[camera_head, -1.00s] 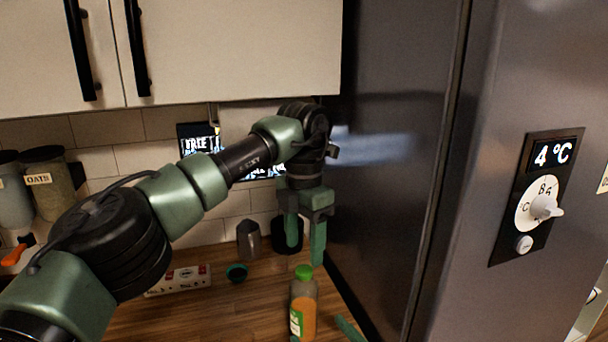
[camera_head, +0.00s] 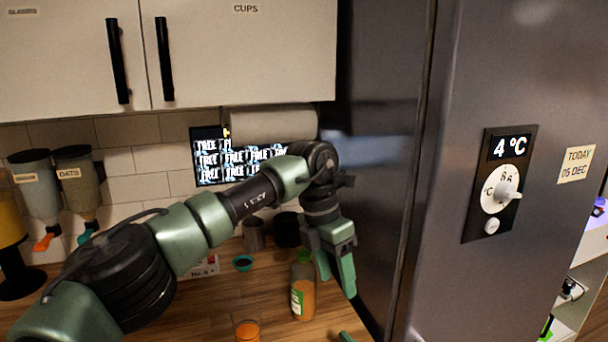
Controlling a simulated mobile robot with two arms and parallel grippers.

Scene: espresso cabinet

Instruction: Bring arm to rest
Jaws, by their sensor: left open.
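My left arm reaches in from the lower left across the worktop. My left gripper (camera_head: 336,270) is open and empty, pointing down, close to the dark fridge side. An orange bottle (camera_head: 303,296) with a green-and-white label stands on the wooden counter, just left of the fingers in the picture. The gripper partly overlaps the view near the bottle's top; I cannot tell whether they touch.
The grey fridge (camera_head: 385,150) stands right of the gripper. White cupboards (camera_head: 240,55) hang above. On the counter are a small green bowl (camera_head: 243,263), a grey metal cup (camera_head: 253,235) and an orange-filled glass (camera_head: 247,331). Dispensers (camera_head: 78,180) hang at left.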

